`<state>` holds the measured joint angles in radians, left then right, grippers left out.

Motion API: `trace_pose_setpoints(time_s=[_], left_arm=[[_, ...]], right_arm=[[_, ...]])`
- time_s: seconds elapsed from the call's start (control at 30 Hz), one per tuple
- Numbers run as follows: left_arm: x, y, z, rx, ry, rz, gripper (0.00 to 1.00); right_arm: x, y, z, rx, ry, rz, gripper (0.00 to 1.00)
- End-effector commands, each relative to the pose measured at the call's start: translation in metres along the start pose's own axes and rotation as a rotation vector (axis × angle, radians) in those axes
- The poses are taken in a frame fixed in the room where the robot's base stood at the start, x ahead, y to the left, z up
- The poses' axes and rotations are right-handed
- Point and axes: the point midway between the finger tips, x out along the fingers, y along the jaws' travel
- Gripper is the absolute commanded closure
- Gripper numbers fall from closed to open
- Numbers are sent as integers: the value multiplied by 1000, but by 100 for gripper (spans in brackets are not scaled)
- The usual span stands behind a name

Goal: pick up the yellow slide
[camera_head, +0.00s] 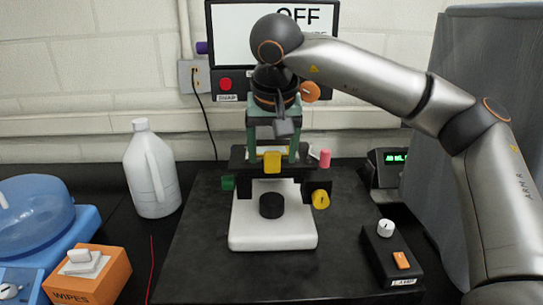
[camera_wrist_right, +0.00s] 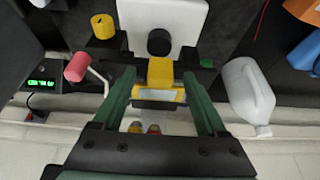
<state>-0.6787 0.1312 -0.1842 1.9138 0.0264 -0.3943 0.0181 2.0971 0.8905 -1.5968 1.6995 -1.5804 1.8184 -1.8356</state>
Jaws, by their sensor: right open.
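In the right wrist view the slide (camera_wrist_right: 160,72) shows a yellow end and a pale, glassy part. My right gripper (camera_head: 276,153) points down over the stage with its green fingers spread on either side of the slide. In the right wrist view the open gripper (camera_wrist_right: 160,76) has a gap between each finger and the slide. My left gripper is in neither view.
The stand has a white base (camera_head: 272,241), a yellow knob (camera_head: 320,199) and a pink-capped lever (camera_head: 325,157). A white jug (camera_head: 150,170) and an orange wipes box (camera_head: 90,278) stand left. A lamp switch box (camera_head: 390,255) is right.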

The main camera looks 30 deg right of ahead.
Motion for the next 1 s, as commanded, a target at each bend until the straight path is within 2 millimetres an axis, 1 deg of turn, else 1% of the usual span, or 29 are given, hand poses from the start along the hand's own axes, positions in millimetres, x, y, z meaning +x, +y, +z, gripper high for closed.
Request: trace_pose_setpoints(time_s=[0.13,0.7,0.8,1.0], left_arm=[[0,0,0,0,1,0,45],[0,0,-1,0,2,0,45],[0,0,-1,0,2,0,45],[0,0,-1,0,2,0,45]], right_arm=[[0,0,0,0,0,0,26],[-1,0,0,0,1,0,90],[-1,0,0,0,1,0,100],[-1,0,0,0,1,0,100]])
